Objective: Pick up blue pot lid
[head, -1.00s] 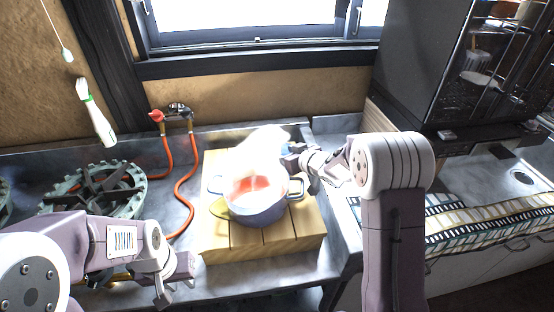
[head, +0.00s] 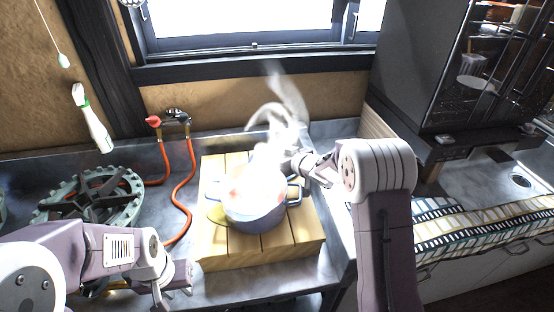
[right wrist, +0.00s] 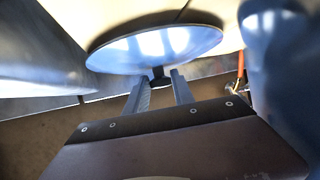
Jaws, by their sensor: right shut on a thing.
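The blue pot lid (right wrist: 155,50) shows in the right wrist view as a shiny disc with a small dark knob. My right gripper (right wrist: 158,82) is shut on that knob. In the head view my right gripper (head: 292,158) is beside the pot, partly veiled by white steam, and the lid cannot be made out clearly there. The blue pot (head: 258,215) stands uncovered on a wooden board, with red contents just visible through the steam. My left gripper (head: 172,284) is low at the left, away from the pot; its fingers are not clear.
The slatted wooden board (head: 270,250) lies on the grey counter. A round burner (head: 92,198) and an orange hose (head: 188,195) are to the left. A dark cabinet (head: 415,85) and a patterned towel (head: 470,222) are to the right. A white bottle (head: 92,120) is by the wall.

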